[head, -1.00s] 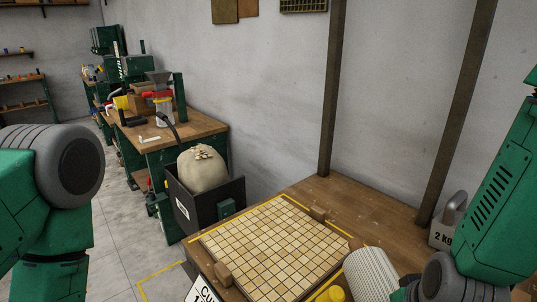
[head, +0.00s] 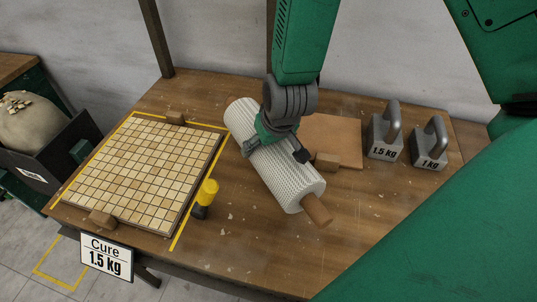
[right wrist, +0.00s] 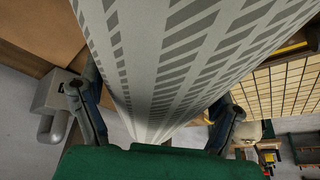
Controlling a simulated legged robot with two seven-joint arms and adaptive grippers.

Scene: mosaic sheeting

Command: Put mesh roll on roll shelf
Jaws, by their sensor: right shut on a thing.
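The mesh roll (head: 299,184) is a white, net-patterned cylinder with a brown core end, lying slanted over the bench right of the tile sheet. My right gripper (head: 277,150) is shut around its middle from above. In the right wrist view the mesh roll (right wrist: 185,60) fills the space between the two fingers of the right gripper (right wrist: 158,115). I cannot tell whether the roll touches the bench or is held just above it. My left gripper is not in view. No roll shelf can be made out.
The wooden bench (head: 235,250) holds a tile sheet (head: 145,170), a yellow-topped tool (head: 207,193), a brown board (head: 335,135), a 1.5 kg weight (head: 383,142) and a 1 kg weight (head: 430,150). A dark bin (head: 65,150) with a sack stands at left. The bench's front middle is clear.

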